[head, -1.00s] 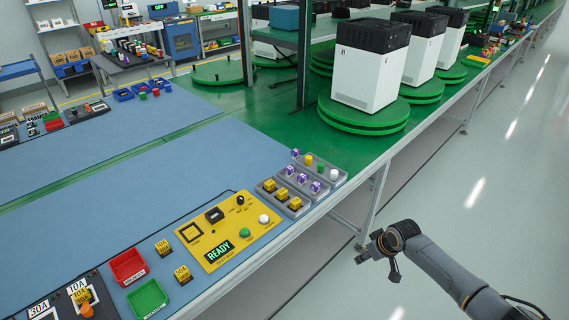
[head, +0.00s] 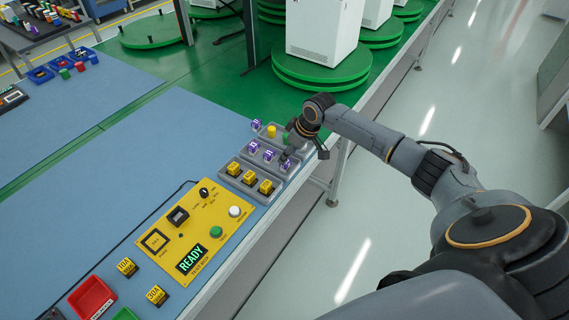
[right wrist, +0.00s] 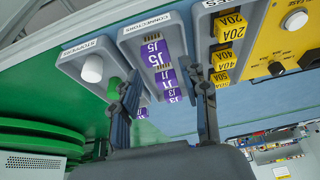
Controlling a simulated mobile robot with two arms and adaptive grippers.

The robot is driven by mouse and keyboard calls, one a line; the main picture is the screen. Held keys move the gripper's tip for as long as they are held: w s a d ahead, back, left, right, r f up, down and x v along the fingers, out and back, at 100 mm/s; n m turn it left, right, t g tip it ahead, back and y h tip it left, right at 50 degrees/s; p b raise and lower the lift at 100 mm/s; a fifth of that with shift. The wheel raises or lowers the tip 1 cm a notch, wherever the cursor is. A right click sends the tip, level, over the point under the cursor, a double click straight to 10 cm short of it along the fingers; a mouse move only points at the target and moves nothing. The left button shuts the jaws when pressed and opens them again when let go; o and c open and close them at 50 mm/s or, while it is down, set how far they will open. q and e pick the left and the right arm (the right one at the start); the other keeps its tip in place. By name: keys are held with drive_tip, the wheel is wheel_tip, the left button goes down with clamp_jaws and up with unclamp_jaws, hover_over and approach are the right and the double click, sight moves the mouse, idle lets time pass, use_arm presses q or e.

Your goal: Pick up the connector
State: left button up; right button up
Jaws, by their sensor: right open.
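Purple connectors sit in a row in the grey connectors tray (right wrist: 125,32); in the right wrist view they read J5 (right wrist: 157,52), J1 (right wrist: 167,79) and J3 (right wrist: 174,96). In the head view two of them (head: 254,147) (head: 270,155) show clearly, and the nearest to the edge is close to my gripper. My right gripper (head: 306,152) is over the table-edge end of the trays. Its open fingers (right wrist: 165,84) appear on either side of the connector row, with nothing between them held. My left gripper is out of view.
The stoppers tray (right wrist: 72,58) and the tray of yellow fuses (head: 233,169) flank the connectors tray closely. A yellow panel reading READY (head: 208,206) lies nearer. Green turntables (head: 320,72) with white cabinets stand beyond. The blue mat (head: 110,170) is largely clear.

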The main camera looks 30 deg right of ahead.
sight(285, 165)
drive_tip(key=shift+p+x, duration=0.3)
drive_tip(key=shift+x, duration=0.7)
drive_tip(key=x, duration=0.3)
drive_tip(key=shift+d+f, duration=0.2)
drive_tip(key=shift+d, duration=0.05)
drive_tip(key=shift+f, duration=0.15)
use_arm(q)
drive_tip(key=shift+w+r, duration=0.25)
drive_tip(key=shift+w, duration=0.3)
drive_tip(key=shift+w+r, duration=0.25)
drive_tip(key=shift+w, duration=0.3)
use_arm(e)
drive_tip(key=c, duration=0.6)
